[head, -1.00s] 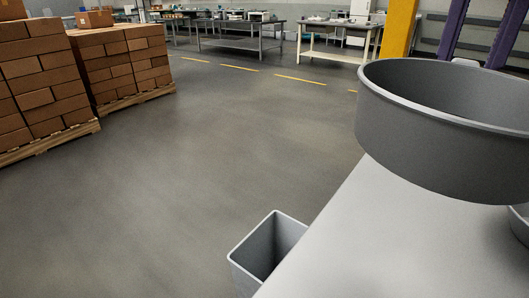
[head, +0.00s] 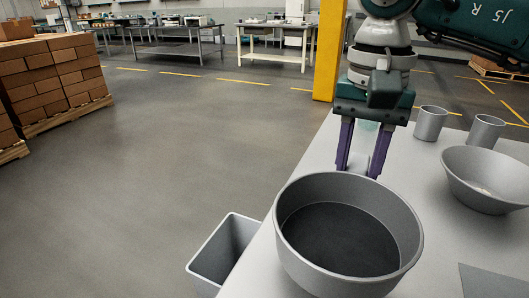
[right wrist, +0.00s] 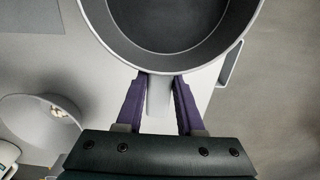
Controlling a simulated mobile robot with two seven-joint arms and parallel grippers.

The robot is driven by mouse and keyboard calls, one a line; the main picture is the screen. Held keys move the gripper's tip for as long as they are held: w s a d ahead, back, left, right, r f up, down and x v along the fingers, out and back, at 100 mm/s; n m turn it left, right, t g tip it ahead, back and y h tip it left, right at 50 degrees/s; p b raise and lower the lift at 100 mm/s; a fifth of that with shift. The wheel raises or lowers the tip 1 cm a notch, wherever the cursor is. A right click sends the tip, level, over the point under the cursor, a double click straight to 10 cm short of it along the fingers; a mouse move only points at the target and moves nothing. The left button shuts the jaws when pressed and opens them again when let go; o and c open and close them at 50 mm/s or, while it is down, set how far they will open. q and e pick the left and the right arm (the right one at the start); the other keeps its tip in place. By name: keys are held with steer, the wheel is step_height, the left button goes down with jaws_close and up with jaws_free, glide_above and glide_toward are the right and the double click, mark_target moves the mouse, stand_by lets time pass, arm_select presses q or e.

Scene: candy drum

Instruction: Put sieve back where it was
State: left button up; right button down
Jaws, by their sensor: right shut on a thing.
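The sieve (head: 347,278) is a large round grey pan with a dark bottom, near the left edge of the table. It also shows at the top of the right wrist view (right wrist: 170,58). My right gripper (head: 360,172) points down at its far side. The purple fingers (right wrist: 160,84) are shut on a narrow light-grey piece at the rim, which looks like the sieve's handle. The sieve looks level. Whether its base touches the table cannot be told. My left gripper is in neither view.
A grey bowl (head: 485,180) with small bits inside stands to the right on the white table (head: 420,225). Two grey cups (head: 431,123) (head: 485,130) stand behind it. A flat grey sheet (head: 490,281) lies front right. An open grey bin (head: 210,262) stands below the table's left edge.

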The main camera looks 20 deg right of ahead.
mark_target(352, 191)
step_height(352, 191, down, 4)
steer(key=shift+r, duration=0.25)
steer(key=shift+b, duration=0.3)
steer(key=c, duration=0.5)
jaws_free()
steer(key=shift+r, duration=0.25)
step_height(352, 191, up, 11)
steer(key=shift+f+p, duration=0.1)
steer(key=shift+p, duration=0.4)
steer(key=shift+r, duration=0.45)
